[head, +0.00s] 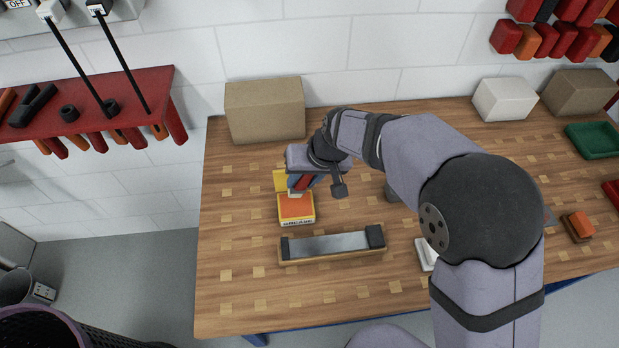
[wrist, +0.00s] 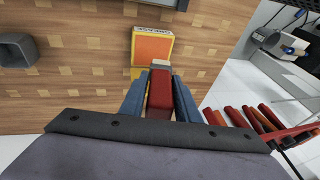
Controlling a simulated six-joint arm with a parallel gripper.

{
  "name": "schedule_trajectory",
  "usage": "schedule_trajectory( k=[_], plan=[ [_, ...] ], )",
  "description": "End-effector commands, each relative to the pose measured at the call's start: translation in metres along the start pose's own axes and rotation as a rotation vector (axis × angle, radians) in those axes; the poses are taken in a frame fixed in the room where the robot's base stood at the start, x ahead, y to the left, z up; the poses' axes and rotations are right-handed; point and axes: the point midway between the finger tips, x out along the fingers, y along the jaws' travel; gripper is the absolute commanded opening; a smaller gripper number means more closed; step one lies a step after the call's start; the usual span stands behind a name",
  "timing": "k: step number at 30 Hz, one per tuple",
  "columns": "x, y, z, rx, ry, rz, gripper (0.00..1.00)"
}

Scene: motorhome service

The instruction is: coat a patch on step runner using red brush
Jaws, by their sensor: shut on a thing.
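My gripper (head: 300,184) is shut on the red brush (wrist: 159,96), whose red handle lies between the two blue fingers (wrist: 160,84) in the wrist view. The pale brush tip points at the near edge of the orange and yellow grease box (head: 296,207); I cannot tell whether it touches. The box also shows in the wrist view (wrist: 152,46), with a yellow flap beside it. The step runner (head: 332,244), a grey metal strip with dark end blocks on a wooden base, lies in front of the box. My gripper is behind and above it.
A cardboard box (head: 265,110) stands at the back left. A grey hollow block (wrist: 17,49) shows in the wrist view. A white item (head: 426,254) lies right of the runner, partly behind my arm. A green tray (head: 596,140) sits far right. The front left bench is clear.

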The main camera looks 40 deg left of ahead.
Motion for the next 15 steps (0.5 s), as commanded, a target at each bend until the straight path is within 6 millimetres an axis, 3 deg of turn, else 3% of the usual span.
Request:
schedule_trajectory(
  k=[2,15],
  plan=[
    [0.0000,0.0030,-0.0111,0.028,0.018,-0.012,0.07],
    [0.0015,0.0032,-0.0108,0.036,0.036,-0.041,0.07]
  ],
)
